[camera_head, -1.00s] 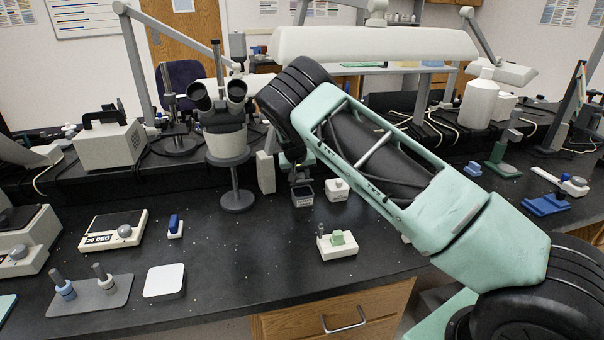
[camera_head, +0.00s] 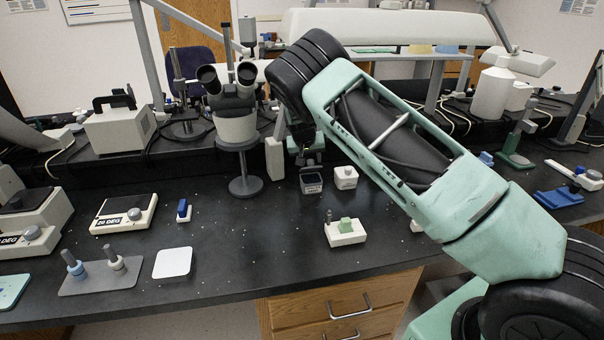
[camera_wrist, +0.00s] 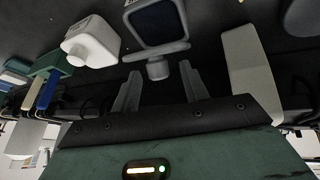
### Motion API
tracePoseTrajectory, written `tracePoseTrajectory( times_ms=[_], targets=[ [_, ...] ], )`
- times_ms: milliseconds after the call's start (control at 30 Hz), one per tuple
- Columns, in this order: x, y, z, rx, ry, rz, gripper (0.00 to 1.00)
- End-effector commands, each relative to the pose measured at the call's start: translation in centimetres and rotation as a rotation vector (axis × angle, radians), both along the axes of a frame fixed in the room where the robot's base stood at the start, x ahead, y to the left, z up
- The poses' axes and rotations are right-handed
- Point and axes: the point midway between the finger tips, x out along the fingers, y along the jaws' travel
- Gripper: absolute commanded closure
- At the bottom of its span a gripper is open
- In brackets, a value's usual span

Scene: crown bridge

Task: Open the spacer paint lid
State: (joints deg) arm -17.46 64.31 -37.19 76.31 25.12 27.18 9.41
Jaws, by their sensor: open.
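A small grey container with a dark blue inset (camera_head: 311,182) stands on the black bench below my gripper. In the wrist view its dark inset (camera_wrist: 157,22) and a round grey knob (camera_wrist: 157,68) at its near edge show. My gripper (camera_wrist: 160,72) is open, with one finger on each side of the knob; I cannot tell whether they touch it. A white box with a round cap (camera_head: 345,177) stands just right of the container. No label is legible, so I cannot tell which is the spacer paint.
A microscope (camera_head: 236,120) and a pale upright block (camera_head: 274,158) stand close on the left. A white block with a green piece (camera_head: 345,231) sits nearer the bench's front edge. The front middle bench is mostly clear.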

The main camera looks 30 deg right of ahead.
Motion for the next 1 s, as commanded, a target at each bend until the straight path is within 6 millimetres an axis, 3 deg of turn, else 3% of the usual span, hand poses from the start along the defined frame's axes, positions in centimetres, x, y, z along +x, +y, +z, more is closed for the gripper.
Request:
tracePoseTrajectory(
  times_ms=[200,500,1000],
  targets=[
    [-3.5,3.9,-0.4,0.003,0.005,0.006,0.55],
    [-7.2,7.6,-0.3,0.001,0.005,0.005,0.55],
    [-8.0,8.4,-0.2,0.001,0.003,0.001,0.55]
  ],
)
